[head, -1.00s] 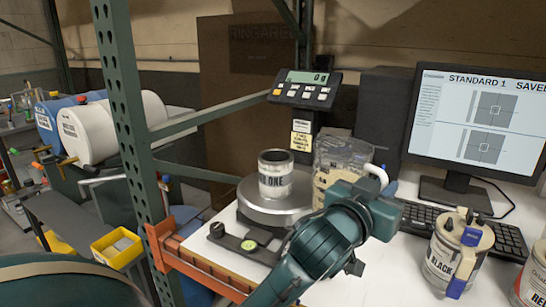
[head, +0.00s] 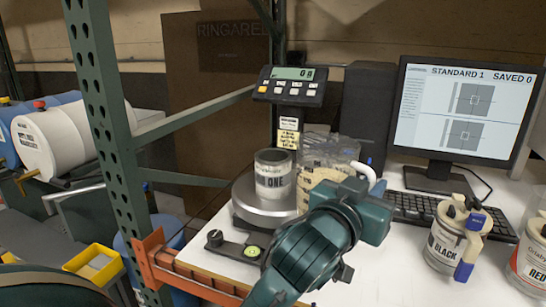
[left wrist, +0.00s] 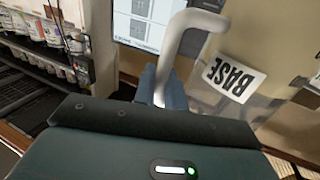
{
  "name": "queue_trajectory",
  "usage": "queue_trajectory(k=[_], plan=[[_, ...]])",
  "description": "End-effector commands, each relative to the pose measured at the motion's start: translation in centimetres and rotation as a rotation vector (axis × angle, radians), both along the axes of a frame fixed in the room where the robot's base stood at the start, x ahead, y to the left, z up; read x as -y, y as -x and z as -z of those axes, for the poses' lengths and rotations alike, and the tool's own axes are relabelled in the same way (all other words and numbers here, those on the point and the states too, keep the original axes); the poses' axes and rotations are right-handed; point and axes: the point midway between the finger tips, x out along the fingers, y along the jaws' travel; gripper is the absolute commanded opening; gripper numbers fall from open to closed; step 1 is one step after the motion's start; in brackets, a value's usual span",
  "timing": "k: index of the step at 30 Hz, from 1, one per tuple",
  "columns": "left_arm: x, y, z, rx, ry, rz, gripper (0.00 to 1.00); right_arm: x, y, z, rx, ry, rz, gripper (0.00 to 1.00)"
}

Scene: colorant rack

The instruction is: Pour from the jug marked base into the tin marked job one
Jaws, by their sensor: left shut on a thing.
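The job one tin (head: 272,184) is a small open can, its label partly showing as "ONE". It stands upright on the round scale plate (head: 247,217). The base jug (head: 318,172) is clear, with pale cream contents, and sits just right of the tin in the head view, partly behind my arm. I cannot tell how far it is tilted. My left gripper (head: 376,189) is shut on the jug's white handle. The handle, the jug wall (left wrist: 205,98) and its BASE label (left wrist: 235,77) show in the left wrist view. My right gripper is out of view.
The scale display (head: 292,74) reads 0 on its post behind the tin. A monitor (head: 458,112) and keyboard (head: 405,207) stand at right. A green rack post (head: 105,125) rises left.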

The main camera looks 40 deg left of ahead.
Motion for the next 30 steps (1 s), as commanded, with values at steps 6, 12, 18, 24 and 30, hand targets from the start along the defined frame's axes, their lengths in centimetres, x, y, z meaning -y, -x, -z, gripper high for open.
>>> queue_trajectory(k=[6, 12, 18, 24, 30], plan=[[0.0, 0.1, -0.3, 0.008, -0.002, 0.0, 0.0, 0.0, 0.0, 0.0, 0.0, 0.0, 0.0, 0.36], [0.0, 0.1, -0.4, 0.008, 0.003, 0.0, 0.0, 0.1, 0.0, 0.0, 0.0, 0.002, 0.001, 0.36], [-0.3, 0.0, -0.9, -0.006, 0.051, 0.0, 0.0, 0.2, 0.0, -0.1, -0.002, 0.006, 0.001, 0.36], [-0.9, -0.2, -1.8, -0.03, 0.141, 0.0, 0.0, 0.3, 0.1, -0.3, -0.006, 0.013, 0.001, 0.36], [-1.8, -0.5, -2.5, -0.06, 0.238, 0.001, 0.0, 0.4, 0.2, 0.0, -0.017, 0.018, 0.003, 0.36]])
